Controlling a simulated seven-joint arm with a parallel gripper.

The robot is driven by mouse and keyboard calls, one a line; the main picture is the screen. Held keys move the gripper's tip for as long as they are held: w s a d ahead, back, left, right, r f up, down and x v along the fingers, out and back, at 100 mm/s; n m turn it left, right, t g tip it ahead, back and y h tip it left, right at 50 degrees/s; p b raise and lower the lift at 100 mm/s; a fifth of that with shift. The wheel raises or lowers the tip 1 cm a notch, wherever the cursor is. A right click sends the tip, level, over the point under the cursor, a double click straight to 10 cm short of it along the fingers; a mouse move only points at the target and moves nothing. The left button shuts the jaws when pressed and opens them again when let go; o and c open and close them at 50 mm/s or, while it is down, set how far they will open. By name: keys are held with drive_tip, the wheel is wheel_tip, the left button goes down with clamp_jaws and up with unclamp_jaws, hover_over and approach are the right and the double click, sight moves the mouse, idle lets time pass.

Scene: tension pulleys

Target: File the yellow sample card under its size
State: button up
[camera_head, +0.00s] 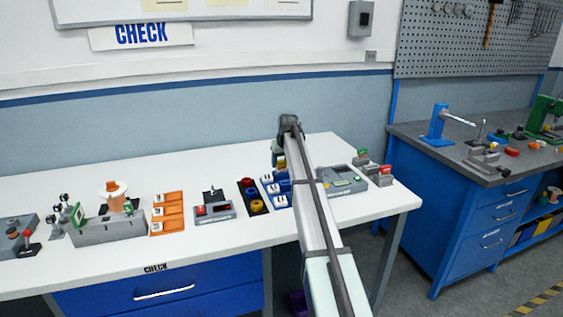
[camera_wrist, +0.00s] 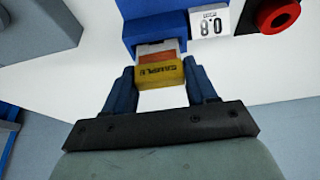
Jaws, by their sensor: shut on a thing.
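In the wrist view my gripper (camera_wrist: 161,92) is shut on the yellow sample card (camera_wrist: 159,78), with one dark blue finger at each side. The card carries dark print reading SAMPLE. Directly beyond it are an orange and white piece (camera_wrist: 158,53) and a blue bin (camera_wrist: 154,27); I cannot tell whether the card touches them. A white label (camera_wrist: 209,22) with the digits 0 and 8 is beside the bin. In the head view blue bins with white labels (camera_head: 281,201) stand left of my arm, which partly hides them. My fingertips are hidden there.
Left of the blue bins are a black tray with round parts (camera_head: 253,196), a grey device (camera_head: 214,212) and orange labelled bins (camera_head: 167,213). A grey instrument (camera_head: 342,181) stands close right of my arm. The white table (camera_head: 120,262) is clear along its front.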

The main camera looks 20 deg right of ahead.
drive_tip(key=shift+f, duration=0.4)
drive_tip(key=o, duration=1.5)
drive_tip(key=shift+c, duration=0.2)
drive_tip(key=shift+r, duration=0.15)
drive_tip(key=shift+r, duration=3.85)
